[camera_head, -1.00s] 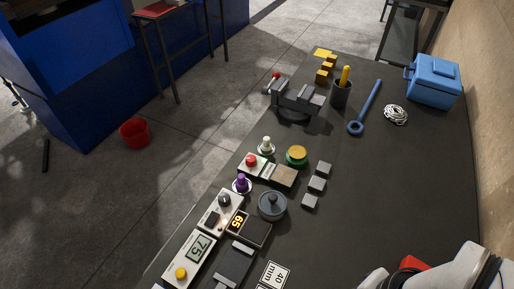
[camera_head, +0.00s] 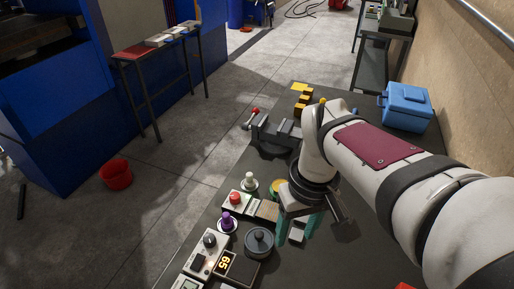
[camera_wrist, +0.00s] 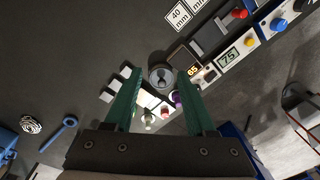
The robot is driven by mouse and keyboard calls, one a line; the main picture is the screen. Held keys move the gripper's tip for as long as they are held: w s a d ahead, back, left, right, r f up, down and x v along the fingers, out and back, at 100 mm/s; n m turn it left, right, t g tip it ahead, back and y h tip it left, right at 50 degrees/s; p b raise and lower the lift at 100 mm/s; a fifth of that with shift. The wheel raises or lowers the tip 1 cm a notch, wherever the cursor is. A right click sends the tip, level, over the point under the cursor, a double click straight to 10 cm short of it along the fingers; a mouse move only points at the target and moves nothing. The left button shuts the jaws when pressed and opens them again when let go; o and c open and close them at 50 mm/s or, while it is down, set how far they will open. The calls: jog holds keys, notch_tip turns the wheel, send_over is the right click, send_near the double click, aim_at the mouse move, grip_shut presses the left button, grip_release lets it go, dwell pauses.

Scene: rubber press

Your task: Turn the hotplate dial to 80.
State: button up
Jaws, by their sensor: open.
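A dark round dial (camera_head: 210,240) sits on a pale box at the bench's left edge in the head view. The box also shows in the wrist view (camera_wrist: 205,77), right of my fingers. Beside it, a dark unit has an orange display (camera_head: 224,262) that reads 65. It also reads 65 in the wrist view (camera_wrist: 192,71). The dial's pointer is too small to read. My gripper (camera_head: 298,234) is open and empty, with green fingers pointing down, to the right of the dial and apart from it. In the wrist view a round grey lidded pot (camera_wrist: 161,76) shows between the fingertips.
Purple (camera_head: 227,222), red (camera_head: 234,197) and white (camera_head: 249,183) knobs stand near the dial. A grey vise (camera_head: 273,136) and a blue cooler (camera_head: 406,106) are farther back. A box with a display reading 75 (camera_wrist: 229,56) shows in the wrist view.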

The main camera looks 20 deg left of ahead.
jog(key=w+a+f+n, duration=0.25)
jog(key=a+n, duration=0.35)
jog(key=a, duration=0.4)
jog(key=n, duration=0.7)
send_near(209, 238)
jog(key=shift+t, duration=0.4)
jog(key=f, duration=0.9)
jog(key=shift+s+a, duration=0.2)
jog(key=shift+a, duration=0.05)
jog(key=shift+c, duration=0.3)
jog(key=shift+r, duration=0.1)
grip_shut()
